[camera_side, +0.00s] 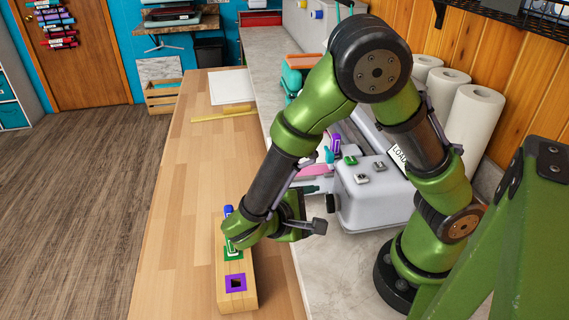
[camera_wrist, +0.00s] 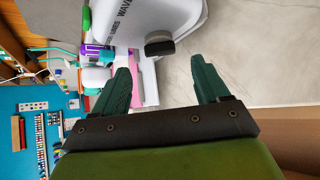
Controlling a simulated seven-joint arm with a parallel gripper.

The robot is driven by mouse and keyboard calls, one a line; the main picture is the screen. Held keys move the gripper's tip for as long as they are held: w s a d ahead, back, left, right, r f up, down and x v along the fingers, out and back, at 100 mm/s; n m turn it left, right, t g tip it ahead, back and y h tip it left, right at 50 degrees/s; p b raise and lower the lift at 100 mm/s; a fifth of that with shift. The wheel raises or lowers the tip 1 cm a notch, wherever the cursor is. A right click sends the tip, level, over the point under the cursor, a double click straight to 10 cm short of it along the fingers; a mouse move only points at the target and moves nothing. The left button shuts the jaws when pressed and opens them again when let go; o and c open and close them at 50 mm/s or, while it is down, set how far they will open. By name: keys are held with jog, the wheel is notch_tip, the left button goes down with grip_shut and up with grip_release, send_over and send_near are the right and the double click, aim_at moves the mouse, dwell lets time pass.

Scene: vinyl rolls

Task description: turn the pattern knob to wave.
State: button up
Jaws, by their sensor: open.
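A pale grey machine (camera_side: 368,200) stands on the counter right of the wooden table. A dark round knob (camera_side: 331,203) sits low on its left face; it is the black knob (camera_wrist: 160,43) in the wrist view. Lettering beside the knob is only partly readable, including "WAV". Where the knob points cannot be told. My gripper (camera_wrist: 160,66) is open and empty, its dark green fingers spread on either side of the knob's line and apart from it. In the side view my gripper (camera_side: 312,189) is just left of the knob, partly hidden by my wrist.
A wooden block (camera_side: 239,290) with coloured square slots lies below my wrist. Several small coloured knobs or buttons sit on the machine's top. White paper rolls (camera_side: 472,125) stand behind my arm. The wooden tabletop (camera_side: 190,200) is mostly clear.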

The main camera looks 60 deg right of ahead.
jog(key=v, duration=1.1)
jog(key=s+d+r+m+t+y, duration=0.1)
jog(key=d+r+m+t+y, duration=0.7)
jog(key=r+y, duration=0.4)
jog(key=shift+s+d+m+t+y, duration=0.4)
jog(key=shift+d+t+y, duration=0.1)
jog(key=shift+y, duration=0.6)
jog(key=shift+r, duration=0.15)
